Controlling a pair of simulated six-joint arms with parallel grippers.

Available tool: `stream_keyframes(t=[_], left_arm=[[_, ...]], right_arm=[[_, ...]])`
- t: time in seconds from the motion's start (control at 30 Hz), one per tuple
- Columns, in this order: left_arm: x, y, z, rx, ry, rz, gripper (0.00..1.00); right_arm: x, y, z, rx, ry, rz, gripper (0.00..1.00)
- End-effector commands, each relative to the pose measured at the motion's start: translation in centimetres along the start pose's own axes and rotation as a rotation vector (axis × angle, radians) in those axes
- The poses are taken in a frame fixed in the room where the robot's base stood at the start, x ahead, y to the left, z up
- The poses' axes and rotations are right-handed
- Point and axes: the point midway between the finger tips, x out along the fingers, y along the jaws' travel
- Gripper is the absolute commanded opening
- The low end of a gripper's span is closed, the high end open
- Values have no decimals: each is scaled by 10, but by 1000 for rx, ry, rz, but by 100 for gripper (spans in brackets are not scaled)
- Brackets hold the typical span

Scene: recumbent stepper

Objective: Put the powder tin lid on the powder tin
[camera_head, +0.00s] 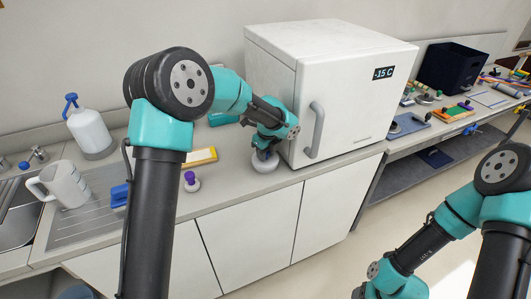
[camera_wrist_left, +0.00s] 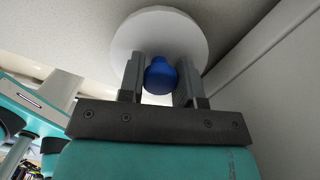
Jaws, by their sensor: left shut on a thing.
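My left gripper (camera_head: 264,152) is low over the counter, just left of the white freezer. In the left wrist view, the gripper (camera_wrist_left: 160,82) is shut on a blue knob (camera_wrist_left: 160,75) attached to a wide white disc (camera_wrist_left: 158,28), which looks like the powder tin lid. In the head view, the round white piece (camera_head: 265,164) shows under the fingers, at or just above the counter. I cannot tell whether the tin is under it, and no separate powder tin can be made out. My right gripper is out of view.
The white freezer (camera_head: 340,100) stands close right of the left gripper. A purple-knobbed white piece (camera_head: 192,183), a yellow-edged tray (camera_head: 201,157), a white jug (camera_head: 62,184) and a pump bottle (camera_head: 88,130) are to the left. The counter's front edge is near.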

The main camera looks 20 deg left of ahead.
Motion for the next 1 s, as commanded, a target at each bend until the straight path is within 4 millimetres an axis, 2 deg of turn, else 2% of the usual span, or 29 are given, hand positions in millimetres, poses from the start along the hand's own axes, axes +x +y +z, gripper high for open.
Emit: stream_keyframes(t=[0.1,0.13,0.4,0.57,0.77,1.0], left_arm=[[0,0,0,0,0,0,0],[0,0,0,0,0,0,35],[0,0,0,0,0,0,60],[0,0,0,0,0,0,62],[0,0,0,0,0,0,79],[-1,0,0,0,0,0,79]], right_arm=[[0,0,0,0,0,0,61],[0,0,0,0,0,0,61],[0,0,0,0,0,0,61],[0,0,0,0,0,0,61],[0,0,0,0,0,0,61],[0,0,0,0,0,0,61]])
